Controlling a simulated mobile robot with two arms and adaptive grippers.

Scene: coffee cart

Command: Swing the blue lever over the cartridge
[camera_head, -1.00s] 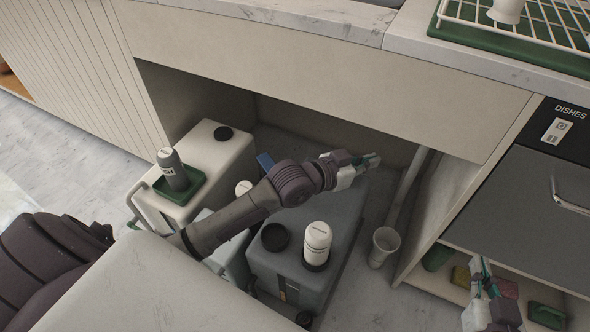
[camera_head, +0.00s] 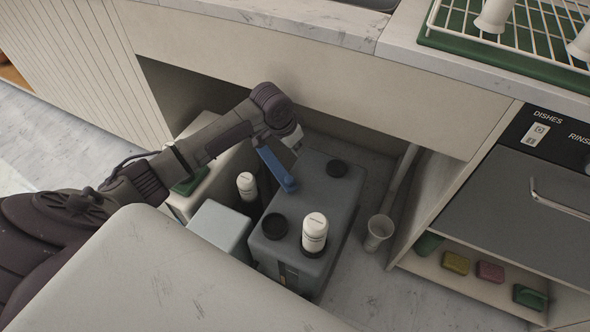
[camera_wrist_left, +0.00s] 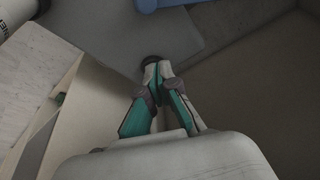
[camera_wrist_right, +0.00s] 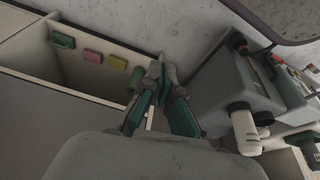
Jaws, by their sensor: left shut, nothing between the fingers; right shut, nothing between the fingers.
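The blue lever (camera_head: 278,171) slants across the back left of the grey tank's top (camera_head: 325,200), its rounded end toward the front right. It also shows at the top edge of the left wrist view (camera_wrist_left: 158,3). A white cartridge (camera_head: 314,232) stands upright at the tank's front, apart from the lever. Another white-topped cartridge (camera_head: 247,184) stands left of the lever. My left gripper (camera_head: 296,138) is mostly hidden behind my arm, near the lever's back end. In its wrist view (camera_wrist_left: 157,72) the fingers are shut and empty. My right gripper (camera_wrist_right: 160,75) is shut and empty, outside the head view.
Dark round caps (camera_head: 275,226) (camera_head: 337,168) sit on the tank. The counter front (camera_head: 330,75) overhangs the bay. A cup (camera_head: 378,232) stands on the floor to the right. A shelf (camera_head: 470,280) at the right holds coloured blocks.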

